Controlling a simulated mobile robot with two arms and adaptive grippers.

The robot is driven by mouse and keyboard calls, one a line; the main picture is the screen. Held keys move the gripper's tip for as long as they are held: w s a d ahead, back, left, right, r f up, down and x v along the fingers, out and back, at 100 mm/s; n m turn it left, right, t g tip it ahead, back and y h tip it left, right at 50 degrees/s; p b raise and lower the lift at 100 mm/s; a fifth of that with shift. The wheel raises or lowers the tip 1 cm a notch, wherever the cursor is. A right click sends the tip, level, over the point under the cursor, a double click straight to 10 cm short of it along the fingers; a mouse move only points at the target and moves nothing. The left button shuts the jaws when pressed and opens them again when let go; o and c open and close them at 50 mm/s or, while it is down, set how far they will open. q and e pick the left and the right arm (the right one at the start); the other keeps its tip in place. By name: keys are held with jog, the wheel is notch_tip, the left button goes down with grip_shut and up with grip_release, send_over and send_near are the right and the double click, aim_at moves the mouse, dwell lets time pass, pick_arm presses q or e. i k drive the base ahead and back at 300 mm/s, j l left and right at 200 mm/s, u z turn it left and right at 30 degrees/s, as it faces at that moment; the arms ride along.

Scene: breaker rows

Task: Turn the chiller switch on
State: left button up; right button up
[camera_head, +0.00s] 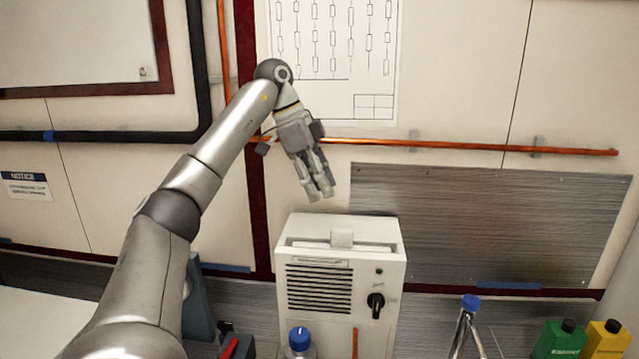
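The chiller (313,311) is a white box with dark vent slots on its front, below the middle of the view. A black rotary knob (376,301) sits on the right side of its front, with a small dark round dot above it. The knob's lettering is too small to read. A pale block (342,237) stands up at the top of the box. My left gripper (321,191) is above and slightly behind the box, pointing down, apart from it. Its fingers are close together with nothing visible between them. My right gripper is out of view.
A copper pipe (470,146) runs along the wall behind my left gripper. A blue-capped bottle (299,344) stands in front of the chiller. A blue-topped metal stand (468,325), a green bottle (560,342) and a yellow bottle (606,342) are to the right.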

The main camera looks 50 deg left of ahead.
aim_at(375, 302)
jog(key=u, duration=1.35)
